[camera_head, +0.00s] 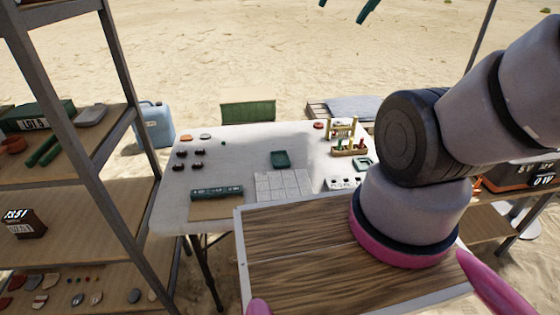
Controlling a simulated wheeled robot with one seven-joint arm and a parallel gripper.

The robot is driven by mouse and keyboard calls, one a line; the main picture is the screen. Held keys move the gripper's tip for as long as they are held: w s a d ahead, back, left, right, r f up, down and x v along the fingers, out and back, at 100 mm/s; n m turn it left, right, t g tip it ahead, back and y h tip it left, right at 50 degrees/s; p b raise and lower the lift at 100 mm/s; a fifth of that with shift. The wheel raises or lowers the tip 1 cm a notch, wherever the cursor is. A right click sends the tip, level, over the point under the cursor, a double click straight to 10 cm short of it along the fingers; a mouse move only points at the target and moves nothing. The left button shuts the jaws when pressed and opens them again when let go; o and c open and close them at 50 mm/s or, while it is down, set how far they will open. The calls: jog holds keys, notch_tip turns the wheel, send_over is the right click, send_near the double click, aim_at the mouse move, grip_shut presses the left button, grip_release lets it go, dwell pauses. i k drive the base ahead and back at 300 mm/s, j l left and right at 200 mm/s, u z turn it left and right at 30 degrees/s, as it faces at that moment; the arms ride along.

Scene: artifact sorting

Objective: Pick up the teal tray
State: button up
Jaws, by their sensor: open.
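A small dark teal tray (280,159) lies flat on the pale work table (235,146), near its middle, just behind a white gridded sheet (283,186). It looks empty and nothing covers it. My gripper (341,12) shows only as two dark teal fingertips at the top edge of the picture. They are apart with nothing between them, well away from the tray. The rest of the gripper is out of frame.
A long dark green case (217,193) lies at the table's front left. Several small dark pieces lie behind it. A wooden rack (350,147) and a green-rimmed dish (362,164) stand to the right. Shelves (75,195) flank the left. The table around the tray is mostly clear.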

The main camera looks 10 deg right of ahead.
aim_at(280, 159)
jog(key=j, duration=0.55)
jog(key=k+j+z, duration=0.15)
jog(key=j, duration=0.9)
jog(key=k+z, duration=0.05)
